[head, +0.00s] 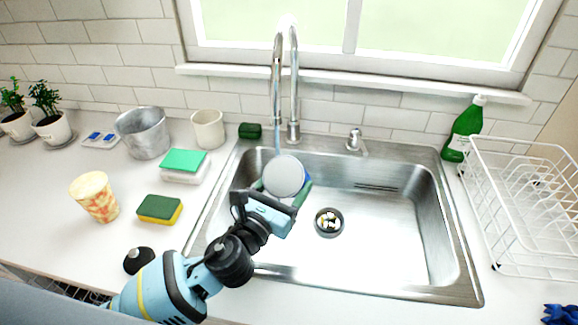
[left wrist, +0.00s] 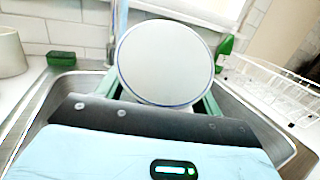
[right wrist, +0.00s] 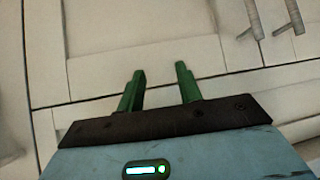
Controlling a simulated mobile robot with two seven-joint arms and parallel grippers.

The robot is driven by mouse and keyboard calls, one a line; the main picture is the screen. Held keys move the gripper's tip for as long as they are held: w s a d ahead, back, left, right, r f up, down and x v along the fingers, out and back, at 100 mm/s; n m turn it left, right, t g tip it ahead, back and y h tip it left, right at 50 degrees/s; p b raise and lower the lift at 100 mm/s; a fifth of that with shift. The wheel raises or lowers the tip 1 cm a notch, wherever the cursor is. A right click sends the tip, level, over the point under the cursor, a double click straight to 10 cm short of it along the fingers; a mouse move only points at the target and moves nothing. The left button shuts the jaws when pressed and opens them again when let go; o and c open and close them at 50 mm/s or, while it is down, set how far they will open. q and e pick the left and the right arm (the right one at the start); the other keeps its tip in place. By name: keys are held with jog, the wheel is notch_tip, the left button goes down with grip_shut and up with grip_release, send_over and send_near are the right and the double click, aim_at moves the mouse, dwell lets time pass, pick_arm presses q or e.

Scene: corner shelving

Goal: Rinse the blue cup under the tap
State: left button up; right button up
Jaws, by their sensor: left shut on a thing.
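The blue cup (head: 284,174) is in my left gripper (head: 287,192), over the left part of the sink (head: 385,241). It shows a pale round face, with a thin blue edge in the left wrist view (left wrist: 166,62); the rest of it is hidden. Green fingers show at its sides. The tall chrome tap (head: 294,85) stands behind the sink. A thin pale-blue stream (head: 277,143) falls from its spout to behind the cup; I cannot tell where it lands. My right gripper (right wrist: 160,88) is open and empty, facing pale cabinet fronts in the right wrist view.
Left of the sink are a sponge (head: 160,209), a patterned cup (head: 95,197), a metal bucket (head: 144,132) and a cream cup (head: 208,129). A white dish rack (head: 520,200) and a green bottle (head: 463,130) stand at right. The sink's right half is clear around the drain (head: 329,222).

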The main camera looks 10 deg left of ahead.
pick_arm(q)
jog(key=shift+s+d, duration=0.35)
jog(key=shift+s, duration=0.5)
jog(key=shift+s+d, duration=0.3)
jog(key=shift+s, duration=0.5)
jog(key=shift+r, duration=0.1)
jog(key=s+d+r, duration=0.1)
jog(key=s+r, duration=0.2)
jog(key=s, duration=0.1)
jog(key=shift+s+d+r, duration=0.35)
jog(key=shift+r, duration=0.05)
dwell(0.4)
